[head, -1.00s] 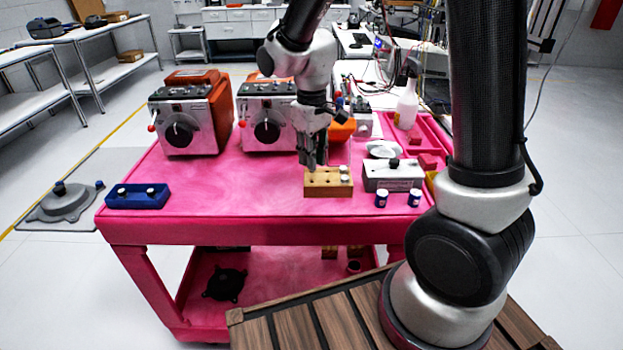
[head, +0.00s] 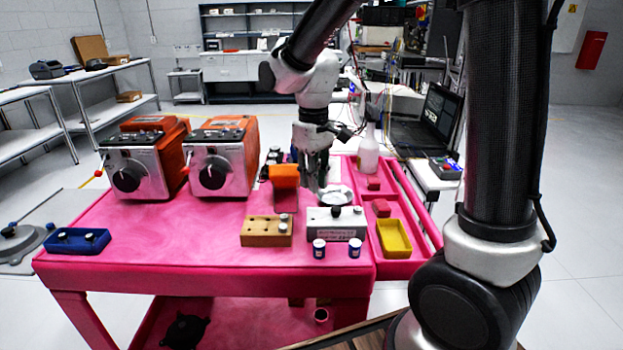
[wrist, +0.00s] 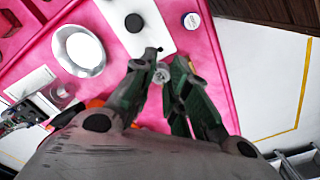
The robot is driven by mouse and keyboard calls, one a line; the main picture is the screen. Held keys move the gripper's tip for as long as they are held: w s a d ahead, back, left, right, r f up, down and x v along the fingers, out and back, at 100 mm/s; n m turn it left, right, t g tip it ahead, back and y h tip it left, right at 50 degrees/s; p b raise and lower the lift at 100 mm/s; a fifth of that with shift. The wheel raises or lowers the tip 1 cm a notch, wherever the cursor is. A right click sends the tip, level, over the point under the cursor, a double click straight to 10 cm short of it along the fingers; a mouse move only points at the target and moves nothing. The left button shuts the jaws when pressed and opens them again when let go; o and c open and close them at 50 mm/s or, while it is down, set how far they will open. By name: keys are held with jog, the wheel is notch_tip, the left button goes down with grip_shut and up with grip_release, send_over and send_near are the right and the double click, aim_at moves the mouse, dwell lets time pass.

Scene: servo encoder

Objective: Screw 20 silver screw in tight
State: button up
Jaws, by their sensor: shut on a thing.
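My gripper (head: 318,188) hangs fingers down beside the silver dish, behind the grey-white box (head: 335,226). In the wrist view my gripper (wrist: 162,72) is shut on a small round silver screw (wrist: 162,76), whose number I cannot read. The box also shows in the wrist view (wrist: 155,35), with a black knob (wrist: 134,22) on top. The held screw appears near the box's edge and above it; I cannot tell whether they touch. The wooden block (head: 258,236), with holes and silver screw heads, stands left of the box.
The silver dish (head: 338,188) lies behind the box. A yellow tray (head: 394,239) is at right, a blue block (head: 77,241) at far left. Two orange-silver machines (head: 140,165) stand at the back left. The pink tabletop (head: 180,230) is clear front left.

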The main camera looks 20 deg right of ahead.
aim_at(313, 194)
jog(key=shift+f, duration=3.4)
jog(key=shift+f, duration=0.9)
grip_shut()
